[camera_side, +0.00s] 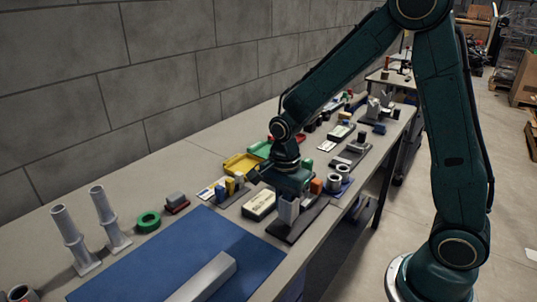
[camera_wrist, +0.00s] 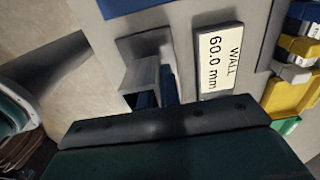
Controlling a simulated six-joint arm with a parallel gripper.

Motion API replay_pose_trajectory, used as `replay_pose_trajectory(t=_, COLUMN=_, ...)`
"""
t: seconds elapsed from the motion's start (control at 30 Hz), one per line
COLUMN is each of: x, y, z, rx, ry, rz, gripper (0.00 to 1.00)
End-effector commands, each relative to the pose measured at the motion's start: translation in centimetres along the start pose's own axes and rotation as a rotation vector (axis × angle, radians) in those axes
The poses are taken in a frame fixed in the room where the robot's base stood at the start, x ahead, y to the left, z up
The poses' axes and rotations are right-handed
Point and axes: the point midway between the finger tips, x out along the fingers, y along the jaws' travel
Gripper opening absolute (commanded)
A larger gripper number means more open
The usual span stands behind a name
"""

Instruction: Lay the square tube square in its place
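A light grey, hollow square-section piece (camera_side: 288,209) stands upright under my gripper on a dark base plate (camera_side: 297,230). It looks like a short square tube, and its open end also shows in the wrist view (camera_wrist: 141,74). My gripper (camera_side: 290,192) is right above it, close or touching. A longer light grey square bar (camera_side: 207,277) lies on the blue mat (camera_side: 170,255) at the front; which of the two is the task's tube is unclear.
A "WALL 60.0 mm" label block (camera_wrist: 219,60) lies beside the upright piece. Yellow tray (camera_side: 241,164), green ring (camera_side: 148,221) and two grey flanged posts (camera_side: 68,235) stand around. Several small parts crowd the bench behind. The blue mat is mostly clear.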

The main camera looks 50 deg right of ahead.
Motion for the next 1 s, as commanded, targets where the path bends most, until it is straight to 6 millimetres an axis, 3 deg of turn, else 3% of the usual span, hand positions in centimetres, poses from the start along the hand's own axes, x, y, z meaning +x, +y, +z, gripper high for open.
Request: replay_pose_trajectory(t=1.0, x=1.4, y=0.0, z=0.0, rx=0.0, ry=0.0, rz=0.0, gripper=0.0)
